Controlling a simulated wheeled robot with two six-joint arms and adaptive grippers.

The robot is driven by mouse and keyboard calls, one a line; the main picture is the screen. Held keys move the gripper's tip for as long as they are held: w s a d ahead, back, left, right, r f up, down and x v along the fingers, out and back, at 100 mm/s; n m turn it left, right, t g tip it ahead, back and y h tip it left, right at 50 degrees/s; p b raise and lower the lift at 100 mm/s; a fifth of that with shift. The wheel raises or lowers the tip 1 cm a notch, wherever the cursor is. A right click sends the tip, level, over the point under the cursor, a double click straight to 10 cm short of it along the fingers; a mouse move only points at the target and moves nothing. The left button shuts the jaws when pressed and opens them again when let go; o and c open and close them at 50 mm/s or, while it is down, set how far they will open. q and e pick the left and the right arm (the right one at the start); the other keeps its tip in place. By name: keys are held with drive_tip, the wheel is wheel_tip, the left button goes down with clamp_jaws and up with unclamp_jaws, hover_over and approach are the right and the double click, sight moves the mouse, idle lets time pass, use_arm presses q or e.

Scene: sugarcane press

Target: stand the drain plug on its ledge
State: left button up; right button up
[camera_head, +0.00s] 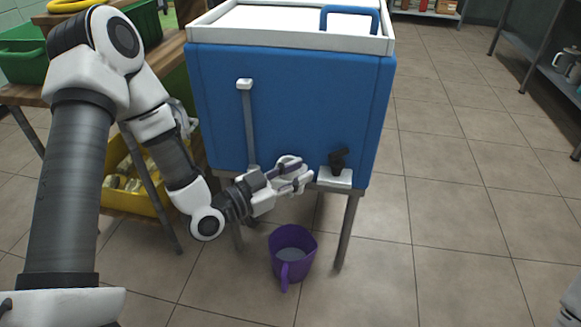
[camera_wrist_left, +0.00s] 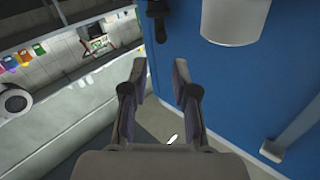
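A small black part, which looks like the drain plug (camera_head: 338,160), shows at the lower right of the blue tank's front. It appears just above a white ledge (camera_head: 335,179); whether it stands on the ledge or sits in the tank wall I cannot tell. A black part (camera_wrist_left: 157,22), likely the same one, shows at the top of the left wrist view, beside a white block (camera_wrist_left: 234,22) on the blue wall. My left gripper (camera_head: 306,176) is left of the ledge, close to the tank front. Its fingers (camera_wrist_left: 159,78) are apart with nothing between them.
The blue tank (camera_head: 290,110) stands on metal legs. A purple jug (camera_head: 292,254) is on the floor below its front. A yellow crate (camera_head: 135,198) is at left; floor at right is clear.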

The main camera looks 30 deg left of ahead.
use_arm(q)
drive_tip(key=s+f+n+g+y, duration=0.25)
drive_tip(key=s+f+g, duration=0.3)
drive_tip(key=f, duration=0.65)
drive_tip(key=s+f+n+g+y, duration=0.2)
drive_tip(key=s+f+g+y, duration=0.15)
drive_tip(key=s+f, duration=0.6)
drive_tip(key=s+a+f+n+g+y, duration=0.1)
drive_tip(key=s+f+n+g+y, duration=0.1)
drive_tip(key=s+f+g, duration=0.4)
drive_tip(key=s+f+n, duration=0.1)
drive_tip(key=s+f, duration=0.2)
drive_tip(key=s, duration=0.2)
drive_tip(key=shift+s+a+f+g, duration=0.15)
drive_tip(key=shift+a+f+g, duration=0.1)
drive_tip(key=shift+a+g, duration=0.15)
